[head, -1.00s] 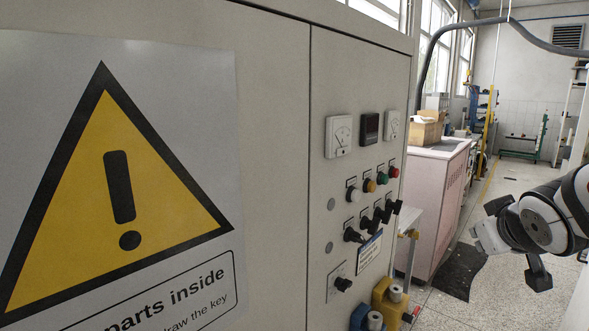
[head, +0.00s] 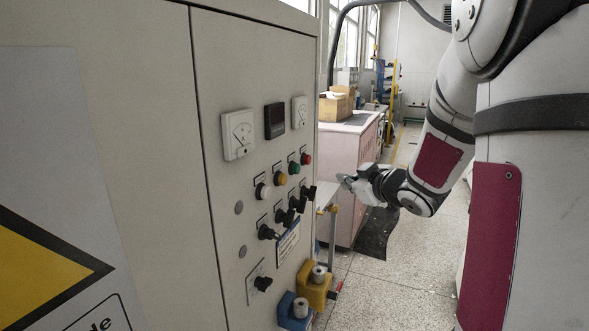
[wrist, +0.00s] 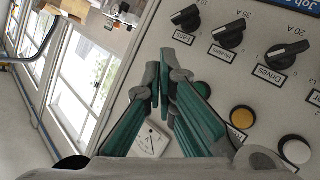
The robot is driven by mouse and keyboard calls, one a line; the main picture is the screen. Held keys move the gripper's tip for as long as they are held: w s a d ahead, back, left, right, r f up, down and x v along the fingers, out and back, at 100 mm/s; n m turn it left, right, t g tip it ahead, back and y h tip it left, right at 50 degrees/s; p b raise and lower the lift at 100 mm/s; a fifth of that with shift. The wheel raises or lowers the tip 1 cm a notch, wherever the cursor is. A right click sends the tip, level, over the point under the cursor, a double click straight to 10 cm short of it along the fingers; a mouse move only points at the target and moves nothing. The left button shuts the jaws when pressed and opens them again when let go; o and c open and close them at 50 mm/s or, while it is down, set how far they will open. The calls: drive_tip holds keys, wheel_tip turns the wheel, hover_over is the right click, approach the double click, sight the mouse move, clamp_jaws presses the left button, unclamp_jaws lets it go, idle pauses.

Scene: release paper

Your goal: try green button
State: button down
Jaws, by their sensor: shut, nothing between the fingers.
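The green button (head: 294,168) is on the grey cabinet's panel in the head view, between a yellow button (head: 280,179) and a red button (head: 306,158). In the wrist view the green button (wrist: 203,88) shows partly behind my gripper's right finger. My gripper (head: 346,181) is to the right of the panel in the head view, its fingers towards the panel. In the wrist view my gripper (wrist: 158,78) is shut and empty, its green fingers together. I cannot tell whether it touches the panel. The red button is hidden in the wrist view.
Black rotary knobs (head: 268,232) stick out below the buttons. A white button (head: 262,190) is at the row's left, with gauges (head: 238,134) above. Yellow (head: 315,284) and blue (head: 294,312) blocks stand lower down. A pink cabinet (head: 345,160) stands behind; floor is open at right.

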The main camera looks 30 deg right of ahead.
sight(296, 169)
drive_tip(key=w+a+b, duration=0.4)
drive_tip(key=w+a, duration=0.1)
drive_tip(key=w, duration=0.2)
drive_tip(key=shift+a, duration=0.2)
idle(1.6)
drive_tip(key=shift+w+a, duration=0.25)
drive_tip(key=shift+w, duration=0.05)
drive_tip(key=shift+w+a+b, duration=0.3)
drive_tip(key=shift+w, duration=0.1)
idle(0.9)
idle(0.3)
drive_tip(key=shift+s+d+p, duration=0.55)
drive_tip(key=shift+s+p, duration=0.05)
drive_tip(key=shift+s, duration=0.15)
drive_tip(key=shift+s+d, duration=0.1)
